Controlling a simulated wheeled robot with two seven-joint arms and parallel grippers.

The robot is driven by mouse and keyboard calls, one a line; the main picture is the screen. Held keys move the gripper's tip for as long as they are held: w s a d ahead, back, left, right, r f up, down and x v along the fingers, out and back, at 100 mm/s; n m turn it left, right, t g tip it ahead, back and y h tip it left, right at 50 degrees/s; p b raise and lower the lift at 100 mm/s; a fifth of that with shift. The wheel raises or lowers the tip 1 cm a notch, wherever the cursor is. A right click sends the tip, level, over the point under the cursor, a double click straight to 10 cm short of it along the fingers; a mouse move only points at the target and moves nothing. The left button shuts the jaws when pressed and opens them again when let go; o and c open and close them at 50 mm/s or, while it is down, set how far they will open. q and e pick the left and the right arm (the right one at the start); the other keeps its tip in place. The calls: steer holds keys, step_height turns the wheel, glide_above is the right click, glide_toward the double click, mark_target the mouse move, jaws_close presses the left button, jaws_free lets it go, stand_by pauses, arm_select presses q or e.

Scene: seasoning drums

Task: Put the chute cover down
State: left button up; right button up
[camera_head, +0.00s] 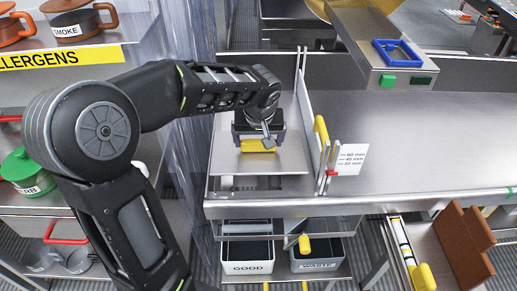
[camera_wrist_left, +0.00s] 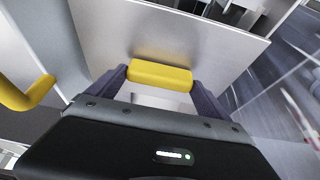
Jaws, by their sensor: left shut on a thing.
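The chute cover (camera_head: 285,158) is a flat metal plate with a yellow handle (camera_head: 258,146). It lies about level at the left end of the steel bench. My left gripper (camera_head: 258,140) is above the plate and shut on the yellow handle. In the left wrist view the handle (camera_wrist_left: 160,75) sits between the two fingers, with the cover's plate (camera_wrist_left: 215,45) beyond it. I cannot tell whether the plate rests on its support or hangs just above it. My right gripper is not in view.
An upright metal plate with a yellow handle (camera_head: 321,129) stands right of the cover, beside a millimetre label (camera_head: 350,159). Bins marked GOOD (camera_head: 247,267) and WASTE (camera_head: 318,265) sit below. The steel bench (camera_head: 430,135) is clear to the right. A shelf with pots is at left.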

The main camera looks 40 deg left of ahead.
mark_target(259, 147)
arm_select(q)
steer(key=shift+f, duration=1.85)
steer(key=o, duration=1.6)
steer(key=shift+f, duration=0.1)
steer(key=v, duration=1.2)
steer(key=shift+d, duration=0.1)
